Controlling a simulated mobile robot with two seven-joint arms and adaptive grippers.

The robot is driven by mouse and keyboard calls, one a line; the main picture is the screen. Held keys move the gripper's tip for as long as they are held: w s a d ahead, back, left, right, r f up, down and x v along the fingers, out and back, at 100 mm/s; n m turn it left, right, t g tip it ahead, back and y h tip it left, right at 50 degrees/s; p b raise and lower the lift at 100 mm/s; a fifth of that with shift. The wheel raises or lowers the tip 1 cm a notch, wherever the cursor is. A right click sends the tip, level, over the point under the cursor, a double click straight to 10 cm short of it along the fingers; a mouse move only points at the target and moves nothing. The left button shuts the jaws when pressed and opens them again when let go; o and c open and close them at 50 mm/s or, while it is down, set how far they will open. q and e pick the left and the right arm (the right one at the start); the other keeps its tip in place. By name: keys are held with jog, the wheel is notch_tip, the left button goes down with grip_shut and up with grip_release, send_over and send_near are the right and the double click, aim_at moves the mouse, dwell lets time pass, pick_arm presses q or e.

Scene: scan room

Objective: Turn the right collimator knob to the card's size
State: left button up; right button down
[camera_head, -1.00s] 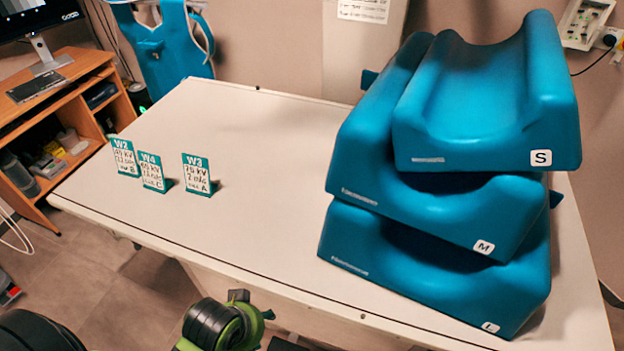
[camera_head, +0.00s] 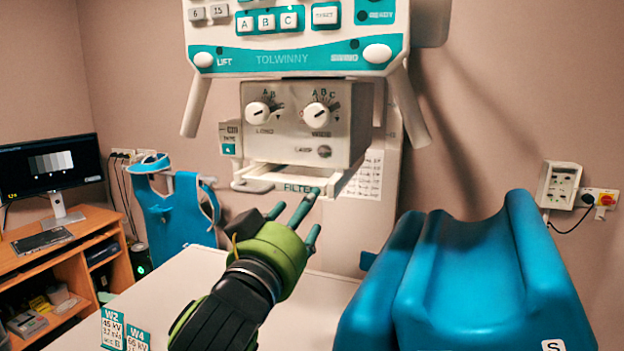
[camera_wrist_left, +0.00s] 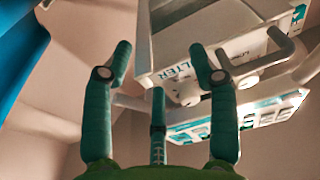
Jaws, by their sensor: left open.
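The collimator box (camera_head: 305,120) hangs below the console in the head view. Its right knob (camera_head: 317,115) is a white dial under the letters A, B and C; I cannot surely read its pointer. The left knob (camera_head: 257,113) is similar, under A and B. My left gripper (camera_head: 300,214) is green, open and empty, with fingers apart below the box near the filter slot. The left wrist view shows its open fingers (camera_wrist_left: 160,60) before the box's FILTER edge (camera_wrist_left: 182,70). Cards W2 (camera_head: 112,330) and W4 (camera_head: 138,340) are partly in view. My right gripper is out of view.
The teal-and-white console (camera_head: 290,60) with handles is above the box. A filter rail (camera_head: 275,182) sticks out under it. Blue cushions (camera_head: 480,270) fill the table's right side. A monitor (camera_head: 50,165) stands at left. Free space lies in front of the knobs.

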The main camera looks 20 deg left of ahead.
aim_at(315, 120)
pick_arm(q)
notch_tip(315, 120, up, 10)
jog(key=s+t, duration=0.3)
jog(key=p+x, duration=0.3)
jog(key=x, duration=0.3)
jog(key=shift+d+r, duration=0.15)
jog(key=shift+d, duration=0.05)
jog(key=shift+w+p, duration=0.3)
jog(key=shift+w, duration=0.3)
jog(key=shift+d, duration=0.1)
jog(key=c, duration=1.1)
